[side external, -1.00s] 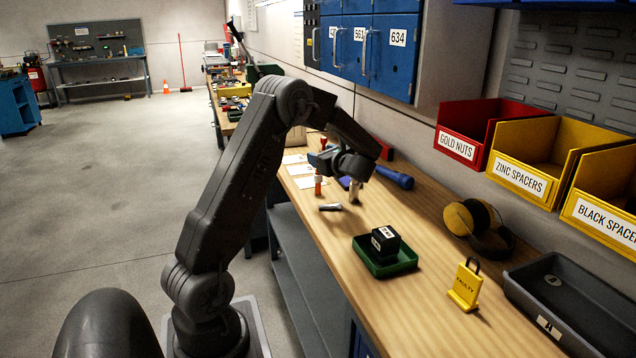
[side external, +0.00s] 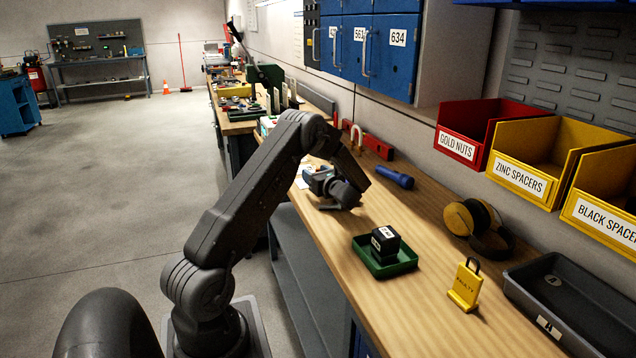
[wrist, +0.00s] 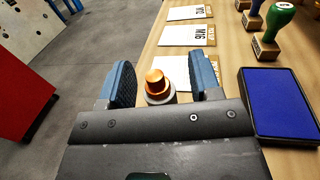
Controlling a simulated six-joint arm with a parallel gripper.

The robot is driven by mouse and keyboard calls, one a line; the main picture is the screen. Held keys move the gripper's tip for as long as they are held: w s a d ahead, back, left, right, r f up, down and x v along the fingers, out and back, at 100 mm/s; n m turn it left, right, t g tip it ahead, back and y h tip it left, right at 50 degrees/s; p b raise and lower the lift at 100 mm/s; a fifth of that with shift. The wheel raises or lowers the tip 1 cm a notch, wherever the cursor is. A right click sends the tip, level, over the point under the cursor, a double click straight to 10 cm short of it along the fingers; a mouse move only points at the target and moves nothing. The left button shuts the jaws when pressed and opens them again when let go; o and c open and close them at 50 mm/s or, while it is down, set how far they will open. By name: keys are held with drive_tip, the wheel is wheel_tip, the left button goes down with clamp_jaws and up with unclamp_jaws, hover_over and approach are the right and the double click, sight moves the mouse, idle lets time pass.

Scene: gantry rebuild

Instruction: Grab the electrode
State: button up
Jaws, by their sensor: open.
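The electrode (wrist: 157,84), taken to be the short grey cylinder with a rounded copper tip, shows in the wrist view between my two blue fingers. My gripper (wrist: 163,78) is open, with a finger on either side of it. A gap shows between each finger and the electrode. Its lower part is hidden behind the gripper body. In the side view my gripper (side external: 321,183) is low over the wooden bench, and I cannot make out the electrode clearly there.
A blue ink pad (wrist: 282,104) and a green-handled stamp (wrist: 272,32) are on the right in the wrist view, with labelled cards (wrist: 190,36) beyond. In the side view, a blue torch (side external: 395,177) and a green tray (side external: 384,260) lie nearby on the bench.

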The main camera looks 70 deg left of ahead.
drive_tip(key=shift+s+a, duration=0.1)
drive_tip(key=shift+a, duration=0.15)
drive_tip(key=shift+c, duration=0.4)
clamp_jaws()
